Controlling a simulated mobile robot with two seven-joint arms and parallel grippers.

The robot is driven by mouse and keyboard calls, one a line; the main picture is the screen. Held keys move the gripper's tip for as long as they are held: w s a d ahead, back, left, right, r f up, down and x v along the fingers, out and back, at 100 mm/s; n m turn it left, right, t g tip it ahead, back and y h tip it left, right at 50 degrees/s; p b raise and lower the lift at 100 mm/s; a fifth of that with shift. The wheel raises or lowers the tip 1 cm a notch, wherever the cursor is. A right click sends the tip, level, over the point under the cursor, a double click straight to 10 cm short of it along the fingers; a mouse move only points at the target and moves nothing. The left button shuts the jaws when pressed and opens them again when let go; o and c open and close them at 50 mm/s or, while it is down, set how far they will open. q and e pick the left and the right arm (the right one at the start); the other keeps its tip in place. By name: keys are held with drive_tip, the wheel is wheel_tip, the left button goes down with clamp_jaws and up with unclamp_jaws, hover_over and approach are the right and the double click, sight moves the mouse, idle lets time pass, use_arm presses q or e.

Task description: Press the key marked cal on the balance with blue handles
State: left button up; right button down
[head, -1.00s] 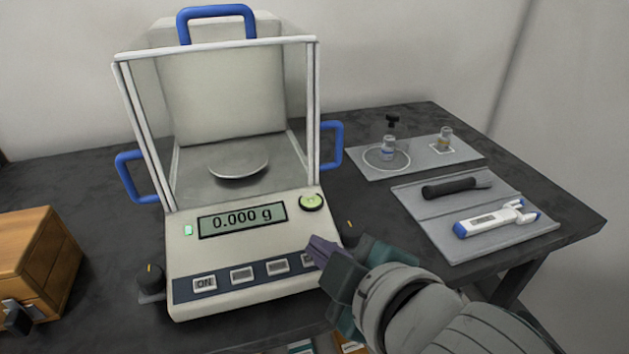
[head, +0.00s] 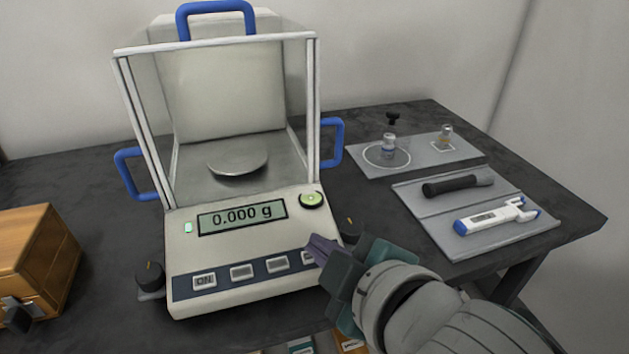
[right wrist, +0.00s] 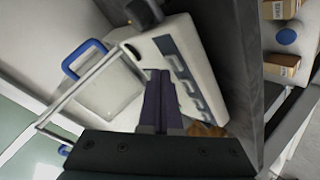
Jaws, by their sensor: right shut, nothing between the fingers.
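The balance with blue handles (head: 240,250) stands on the dark table, its display (head: 242,217) reading 0.000 g. A dark strip along its front holds a row of keys. The leftmost is the ON key (head: 204,281); the marks on the two middle keys (head: 242,272) are too small to read. The rightmost key (head: 307,257) is partly hidden by my right gripper (head: 316,249). That gripper is shut and empty, its purple fingertips at the right end of the key strip; contact cannot be told. In the right wrist view, the fingers (right wrist: 161,100) lie over the balance's front. My left gripper is out of view.
A wooden box (head: 35,262) stands at the left. At the right, a grey tray (head: 418,168) holds small vials, and another tray (head: 440,226) holds a pipette (head: 495,217) and a dark tool (head: 458,186). Black knobs (head: 149,276) flank the balance.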

drive_tip(key=shift+w+f, duration=0.1)
drive_tip(key=shift+f, duration=0.1)
drive_tip(key=shift+w+a+f+b, duration=0.1)
drive_tip(key=shift+f+b, duration=0.3)
idle(0.6)
drive_tip(key=shift+r, duration=0.15)
drive_tip(key=shift+s+r+p, duration=0.25)
drive_tip(key=shift+r+p, duration=0.4)
drive_tip(key=shift+p, duration=0.35)
drive_tip(key=r+p, duration=0.1)
drive_tip(key=p, duration=0.1)
drive_tip(key=s+r+p, duration=0.1)
drive_tip(key=r, duration=0.1)
drive_tip(key=r+p, duration=0.1)
drive_tip(key=p, duration=0.1)
drive_tip(key=shift+s+d+r+p, duration=0.2)
drive_tip(key=shift+d+r+p, duration=0.1)
drive_tip(key=shift+d+r, duration=0.05)
